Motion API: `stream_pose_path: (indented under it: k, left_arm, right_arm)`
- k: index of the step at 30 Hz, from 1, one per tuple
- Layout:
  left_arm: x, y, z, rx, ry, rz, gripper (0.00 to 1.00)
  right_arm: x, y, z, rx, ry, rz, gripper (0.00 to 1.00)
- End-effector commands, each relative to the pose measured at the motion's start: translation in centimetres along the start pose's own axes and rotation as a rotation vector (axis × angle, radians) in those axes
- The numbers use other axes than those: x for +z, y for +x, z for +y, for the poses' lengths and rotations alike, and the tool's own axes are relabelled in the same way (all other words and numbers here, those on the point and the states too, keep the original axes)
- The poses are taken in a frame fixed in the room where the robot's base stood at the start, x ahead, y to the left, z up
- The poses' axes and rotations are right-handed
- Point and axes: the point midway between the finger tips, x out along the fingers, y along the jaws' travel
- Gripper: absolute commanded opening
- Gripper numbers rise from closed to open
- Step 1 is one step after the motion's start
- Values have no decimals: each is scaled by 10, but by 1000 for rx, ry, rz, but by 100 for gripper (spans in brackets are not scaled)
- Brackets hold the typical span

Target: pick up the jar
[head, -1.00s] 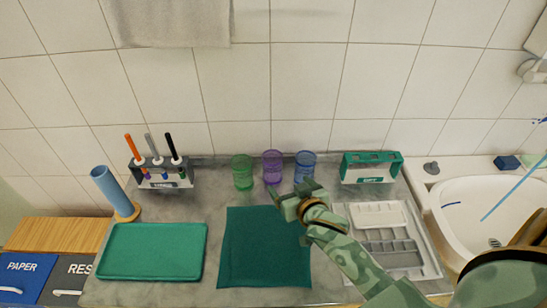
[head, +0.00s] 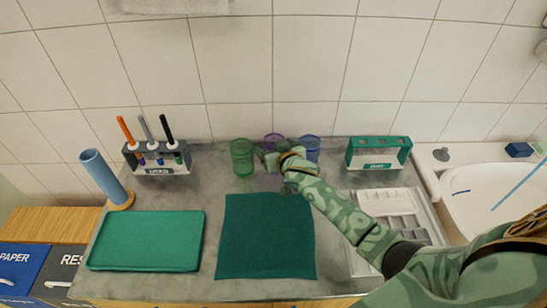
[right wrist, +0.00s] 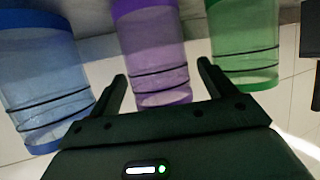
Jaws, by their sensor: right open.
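Three see-through jars stand in a row by the wall: a green jar (head: 242,158), a purple jar (head: 273,138) and a blue jar (head: 311,146). My right gripper (head: 268,153) is at the purple jar and hides much of it in the head view. In the right wrist view the purple jar (right wrist: 157,65) shows between the two open fingers of my right gripper (right wrist: 162,75). The blue jar (right wrist: 42,80) is outside the left finger, and the green jar (right wrist: 243,42) is close outside the right finger. My left gripper is out of view.
A dark green cloth (head: 266,240) and a green tray (head: 147,241) lie in front. A marker holder (head: 157,160) and blue tube (head: 103,178) stand left. A green rack (head: 378,154), a grey palette tray (head: 387,202) and a sink (head: 490,190) are right.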

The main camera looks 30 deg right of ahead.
Motion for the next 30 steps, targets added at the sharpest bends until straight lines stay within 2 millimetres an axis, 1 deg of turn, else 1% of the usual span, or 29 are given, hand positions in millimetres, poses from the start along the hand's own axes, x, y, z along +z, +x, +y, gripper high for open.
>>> stream_pose_path:
  k: [1,3,9,10,11,12,15,22,24,26,29,30]
  left_arm:
    - [1,4,1,1,0,-2,36]
    - [0,5,2,2,-1,-1,36]
    - [-1,4,2,3,-2,0,36]
    - [-1,4,2,3,-2,0,36]
    - [-1,4,2,3,-2,0,36]
    - [-1,4,2,3,-2,0,36]
    - [-1,4,2,3,-2,0,36]
    - [0,4,2,3,-2,0,36]
    - [-1,2,2,2,-2,1,36]
    - [-2,-2,2,2,-2,3,36]
    - [-5,-13,0,0,-2,8,36]
    - [-6,-17,0,-1,-2,10,36]
  right_arm:
    - [2,7,0,0,-1,-1,83]
    - [1,10,0,1,-1,-1,83]
    - [0,10,0,0,-1,0,83]
    - [0,10,0,0,-1,0,77]
    - [0,10,0,0,-1,0,69]
    - [0,10,0,0,-1,0,57]
    - [0,10,0,0,-1,0,34]
    - [0,10,0,0,0,0,34]
    - [-4,8,0,0,0,1,34]
    - [-11,5,0,-1,1,3,34]
    - [-31,-3,0,-1,1,5,34]
    - [-41,-7,0,-1,1,6,34]
